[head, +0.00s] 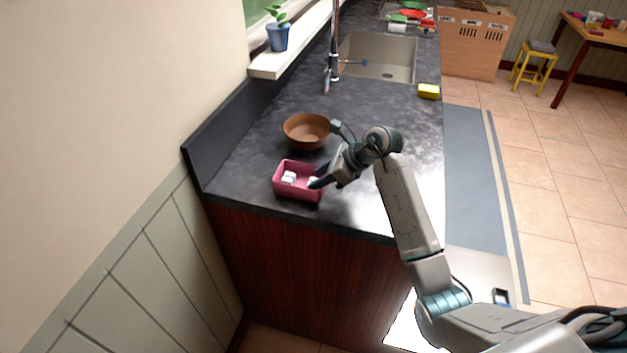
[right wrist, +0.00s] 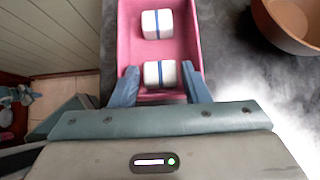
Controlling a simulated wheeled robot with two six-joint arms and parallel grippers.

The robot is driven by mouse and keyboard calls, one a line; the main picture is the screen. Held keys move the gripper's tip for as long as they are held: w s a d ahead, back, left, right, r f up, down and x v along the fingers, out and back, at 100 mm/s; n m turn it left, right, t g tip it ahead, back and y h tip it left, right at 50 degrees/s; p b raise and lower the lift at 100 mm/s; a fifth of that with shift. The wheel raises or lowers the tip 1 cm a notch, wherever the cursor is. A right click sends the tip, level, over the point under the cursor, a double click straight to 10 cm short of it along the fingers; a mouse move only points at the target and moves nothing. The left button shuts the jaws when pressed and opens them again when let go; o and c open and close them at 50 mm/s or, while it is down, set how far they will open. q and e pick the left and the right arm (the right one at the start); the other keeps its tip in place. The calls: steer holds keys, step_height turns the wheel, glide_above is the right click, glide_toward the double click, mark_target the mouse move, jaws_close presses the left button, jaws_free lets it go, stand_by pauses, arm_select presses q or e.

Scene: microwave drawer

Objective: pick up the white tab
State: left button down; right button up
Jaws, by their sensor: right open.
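Two white tabs with a blue stripe lie in a pink box. One tab (head: 288,177) sits toward the left of the box in the head view and at the far end in the right wrist view (right wrist: 157,24). The other tab (head: 313,181) is partly hidden by my gripper in the head view; in the right wrist view (right wrist: 160,76) it is at the near end. My right gripper (head: 317,183) is open, its fingertips (right wrist: 159,70) on either side of this nearer tab. I cannot tell whether they touch it. My left gripper is not in view.
The pink box (head: 291,193) stands on the dark counter (head: 239,178) near its front edge. A brown bowl (head: 306,131) stands just behind it. A yellow sponge (head: 428,91) lies by the sink (head: 378,57). A potted plant (head: 277,36) is on the sill. The counter between bowl and sink is clear.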

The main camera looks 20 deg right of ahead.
steer(key=shift+x, duration=1.2)
steer(key=c, duration=0.6)
steer(key=shift+r, duration=0.1)
